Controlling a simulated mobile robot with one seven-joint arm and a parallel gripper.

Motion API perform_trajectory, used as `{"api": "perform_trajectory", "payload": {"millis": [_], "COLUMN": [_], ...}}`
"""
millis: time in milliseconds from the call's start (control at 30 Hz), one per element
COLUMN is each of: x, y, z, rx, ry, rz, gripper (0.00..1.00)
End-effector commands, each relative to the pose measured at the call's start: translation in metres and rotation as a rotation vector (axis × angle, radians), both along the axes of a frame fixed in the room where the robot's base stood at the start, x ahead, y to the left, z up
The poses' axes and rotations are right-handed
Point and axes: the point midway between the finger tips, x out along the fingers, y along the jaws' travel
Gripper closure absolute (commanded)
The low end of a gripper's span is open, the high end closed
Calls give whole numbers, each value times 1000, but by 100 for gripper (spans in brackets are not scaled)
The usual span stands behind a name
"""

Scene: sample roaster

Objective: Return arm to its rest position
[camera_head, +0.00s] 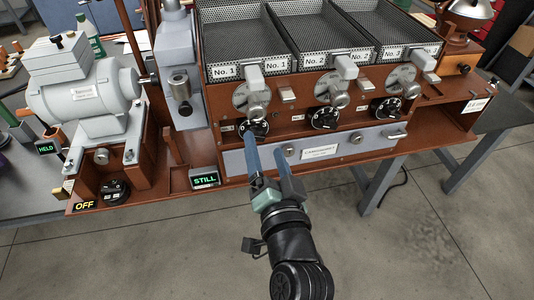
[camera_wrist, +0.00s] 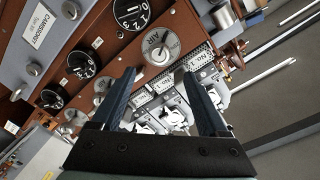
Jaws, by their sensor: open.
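My gripper (camera_head: 265,158) is open and empty in the head view, reaching up from the bottom toward the front panel of the sample roaster (camera_head: 220,127). Its two blue fingers overlap the panel in the picture, near the leftmost black dial (camera_head: 254,128). Whether a fingertip touches the dial or panel cannot be told from the head view. In the wrist view the two fingers of my gripper (camera_wrist: 165,72) stand wide apart with nothing between them. Behind them show the roaster's knobs, a round AIR dial (camera_wrist: 160,46) and black numbered dials (camera_wrist: 131,14).
Trays No. 1 (camera_head: 238,40), No. 2 (camera_head: 312,30) and No. 3 lie above the panel. A grey motor (camera_head: 92,95) stands at the left, with STILL (camera_head: 205,180) and OFF (camera_head: 84,206) displays. A trestle leg (camera_head: 378,188) stands at the right. The floor (camera_head: 420,240) in front is clear.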

Motion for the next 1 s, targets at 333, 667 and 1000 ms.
{"api": "perform_trajectory", "payload": {"millis": [333, 667, 1000], "x": [-7, -6, 5], "y": [-2, -2, -1], "z": [1, 3, 182], "rx": [-1, -3, -309], "ry": [0, -4, -383], "rz": [0, 0, -100], "gripper": [23, 23, 23]}}
